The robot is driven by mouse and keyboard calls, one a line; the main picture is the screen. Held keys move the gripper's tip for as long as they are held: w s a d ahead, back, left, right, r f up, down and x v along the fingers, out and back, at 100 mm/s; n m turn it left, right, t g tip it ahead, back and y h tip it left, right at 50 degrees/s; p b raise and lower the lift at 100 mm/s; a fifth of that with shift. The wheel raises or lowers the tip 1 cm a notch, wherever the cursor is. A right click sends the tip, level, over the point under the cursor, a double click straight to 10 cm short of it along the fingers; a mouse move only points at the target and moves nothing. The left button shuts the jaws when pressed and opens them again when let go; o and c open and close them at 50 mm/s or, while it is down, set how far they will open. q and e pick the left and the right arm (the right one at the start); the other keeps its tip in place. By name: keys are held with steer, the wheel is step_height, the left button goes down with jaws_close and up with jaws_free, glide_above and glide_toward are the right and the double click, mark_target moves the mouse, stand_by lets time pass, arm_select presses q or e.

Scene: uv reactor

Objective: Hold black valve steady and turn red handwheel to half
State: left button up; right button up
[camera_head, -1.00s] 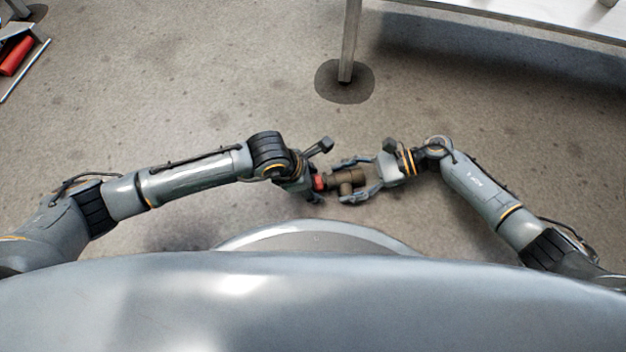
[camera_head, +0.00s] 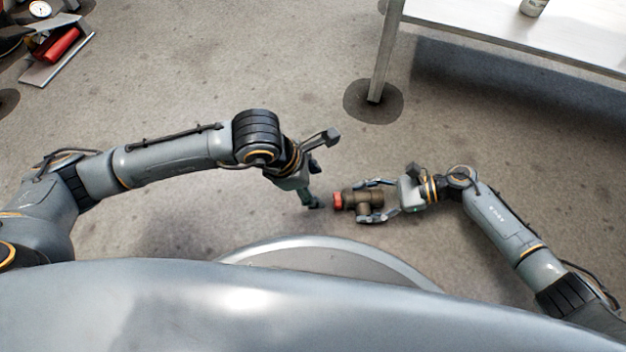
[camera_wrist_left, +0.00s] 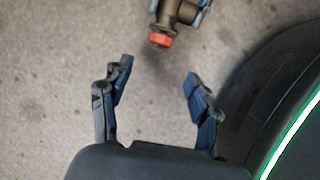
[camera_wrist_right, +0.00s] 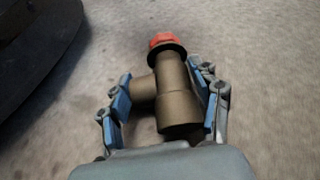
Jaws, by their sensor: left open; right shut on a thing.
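The valve (camera_head: 366,199) has a dark bronze-brown body with a side branch and a red handwheel (camera_head: 338,201) at its left end. My right gripper (camera_head: 376,200) is shut on the valve body and holds it in the air in front of me. In the right wrist view the valve body (camera_wrist_right: 176,95) sits between the blue finger pads, with the red handwheel (camera_wrist_right: 161,39) pointing away. My left gripper (camera_head: 314,187) is open and empty, just left of the handwheel and apart from it. In the left wrist view the handwheel (camera_wrist_left: 160,40) lies beyond the open fingertips (camera_wrist_left: 157,70).
A white table (camera_head: 480,28) with a metal leg stands at the back right, with a small can (camera_head: 533,7) on it. A tray with a red object (camera_head: 61,44) shows at the far left. The concrete floor around the arms is clear.

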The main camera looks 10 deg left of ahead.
arm_select(q)
steer(key=shift+a+r, duration=0.1)
steer(key=shift+r, duration=0.15)
steer(key=g+y, duration=0.1)
steer(key=y, duration=0.3)
glide_toward(335, 198)
steer(key=f, duration=0.7)
steer(key=w+f, duration=0.1)
steer(key=f, duration=0.2)
steer(key=shift+f, duration=0.2)
